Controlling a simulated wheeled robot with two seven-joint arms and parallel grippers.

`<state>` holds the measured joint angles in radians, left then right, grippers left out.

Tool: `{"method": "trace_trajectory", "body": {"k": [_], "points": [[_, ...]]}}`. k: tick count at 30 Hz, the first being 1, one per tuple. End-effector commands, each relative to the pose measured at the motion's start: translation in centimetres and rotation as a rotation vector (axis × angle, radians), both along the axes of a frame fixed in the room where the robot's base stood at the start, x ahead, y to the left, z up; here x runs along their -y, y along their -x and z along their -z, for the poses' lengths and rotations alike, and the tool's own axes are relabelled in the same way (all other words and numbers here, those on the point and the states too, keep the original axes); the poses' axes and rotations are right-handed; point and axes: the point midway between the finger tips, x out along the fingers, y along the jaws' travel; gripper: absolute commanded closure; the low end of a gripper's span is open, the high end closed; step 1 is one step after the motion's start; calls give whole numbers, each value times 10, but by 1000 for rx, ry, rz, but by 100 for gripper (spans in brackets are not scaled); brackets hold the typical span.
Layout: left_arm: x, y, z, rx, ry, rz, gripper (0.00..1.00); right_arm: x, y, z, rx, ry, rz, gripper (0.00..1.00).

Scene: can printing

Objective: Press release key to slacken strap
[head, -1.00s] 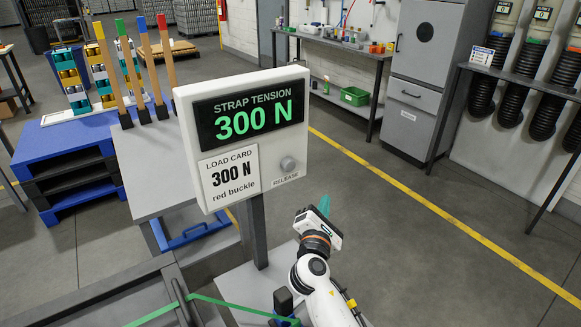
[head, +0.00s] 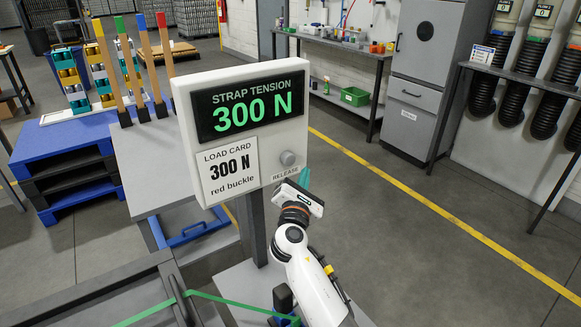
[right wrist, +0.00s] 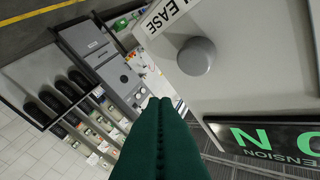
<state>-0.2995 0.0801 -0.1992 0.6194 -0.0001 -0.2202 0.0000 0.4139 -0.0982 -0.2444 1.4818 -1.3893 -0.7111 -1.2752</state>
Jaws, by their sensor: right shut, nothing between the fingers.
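The strap tension box (head: 244,131) stands on a grey post and its display reads 300 N in green. A load card (head: 229,171) on its face reads 300 N, red buckle. The round grey release key (head: 288,158) sits at the lower right of the face, above the word RELEASE; it also shows in the right wrist view (right wrist: 197,56). My right gripper (head: 304,177) is just below and right of the key, apart from it. Its green fingers are shut and empty in the right wrist view (right wrist: 158,103). A green strap (head: 240,305) runs low at the front. My left gripper is not in view.
Wooden sticks with coloured tips (head: 142,65) stand on a grey table (head: 160,165) left of the box. A blue pallet stack (head: 65,160) is further left. Open floor (head: 400,215) with a yellow line lies to the right.

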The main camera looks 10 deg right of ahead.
Motion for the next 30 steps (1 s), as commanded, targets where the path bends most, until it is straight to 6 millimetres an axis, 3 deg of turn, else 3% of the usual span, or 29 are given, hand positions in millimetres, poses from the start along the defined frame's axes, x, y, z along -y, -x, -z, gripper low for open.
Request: {"method": "trace_trajectory", "body": {"k": [3,10,30], "points": [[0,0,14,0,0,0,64,-6,-15,3,1,-1,-1,100],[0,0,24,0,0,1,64,-12,-33,1,0,-1,0,100],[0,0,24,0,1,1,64,-13,-36,0,-1,-2,0,100]]}}
